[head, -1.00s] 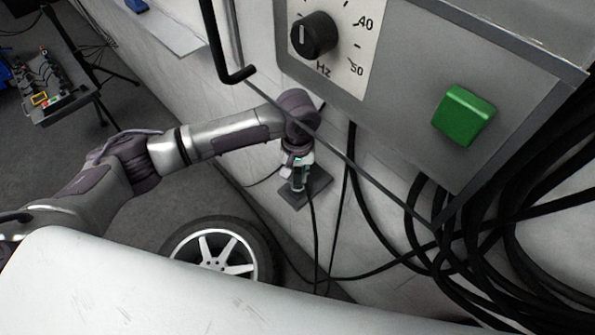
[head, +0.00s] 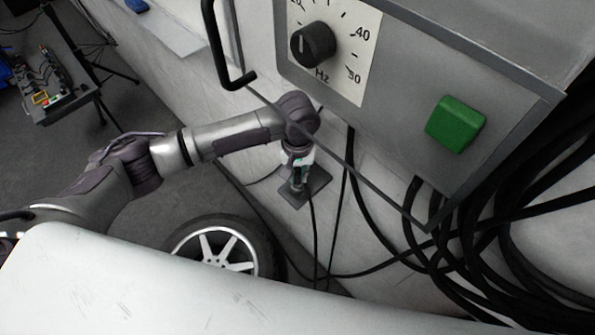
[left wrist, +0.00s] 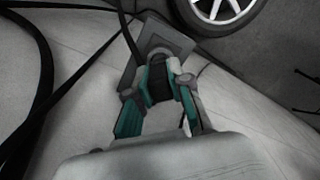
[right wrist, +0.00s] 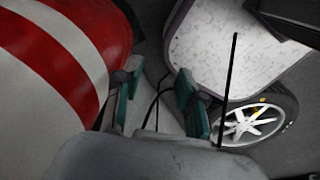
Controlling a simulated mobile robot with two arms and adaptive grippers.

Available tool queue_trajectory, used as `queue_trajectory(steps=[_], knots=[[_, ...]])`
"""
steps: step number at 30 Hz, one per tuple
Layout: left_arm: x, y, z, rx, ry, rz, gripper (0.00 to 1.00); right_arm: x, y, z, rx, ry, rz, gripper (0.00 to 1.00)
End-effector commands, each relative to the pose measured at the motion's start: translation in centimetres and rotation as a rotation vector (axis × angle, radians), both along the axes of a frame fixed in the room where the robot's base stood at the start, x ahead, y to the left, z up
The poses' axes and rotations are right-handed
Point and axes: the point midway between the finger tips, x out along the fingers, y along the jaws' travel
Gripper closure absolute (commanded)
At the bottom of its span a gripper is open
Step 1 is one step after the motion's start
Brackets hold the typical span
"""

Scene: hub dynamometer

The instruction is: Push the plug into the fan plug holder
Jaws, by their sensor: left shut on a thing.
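The plug (left wrist: 158,84), a dark cylinder with a cable, is between the fingers of my left gripper (left wrist: 155,104), which is shut on it. The fan plug holder (left wrist: 181,43) is a dark grey plate on the pale wall, with a raised round part at the plug's front end. The plug is lined up at this part, but I cannot tell how deep it sits. In the head view, my left gripper (head: 297,174) is small in front of the holder (head: 318,180). My right gripper (right wrist: 155,100) is open and empty in the right wrist view.
A grey control box (head: 400,95) with a dial and green button (head: 456,124) overhangs the right. Black cables (head: 440,235) hang below it. A wheel (head: 222,248) stands near the holder. A red-and-white surface (right wrist: 60,55) is close to my right gripper.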

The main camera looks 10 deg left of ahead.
Motion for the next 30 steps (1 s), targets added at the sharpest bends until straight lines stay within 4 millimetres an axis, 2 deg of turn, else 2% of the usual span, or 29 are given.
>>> queue_trajectory(steps=[21,22,24,27,30], knots=[[0.0,0.0,-1.3,-0.001,0.0,0.0,1.0,0.0,0.3,-0.2,0.003,0.0,0.0,0.6],[0.0,0.0,-1.3,-0.001,0.0,0.0,0.79,0.0,0.3,-0.2,0.003,0.0,0.0,0.6],[0.0,0.0,-1.3,-0.001,0.0,0.0,0.67,0.0,0.3,-0.2,0.003,0.0,0.0,0.6],[0.0,0.0,-1.3,-0.001,0.0,0.0,0.51,0.0,0.3,-0.2,0.003,0.0,0.0,0.6],[0.0,0.0,-1.3,0.0,0.0,0.0,0.51,0.0,0.3,-0.2,0.003,0.0,0.0,0.6]])
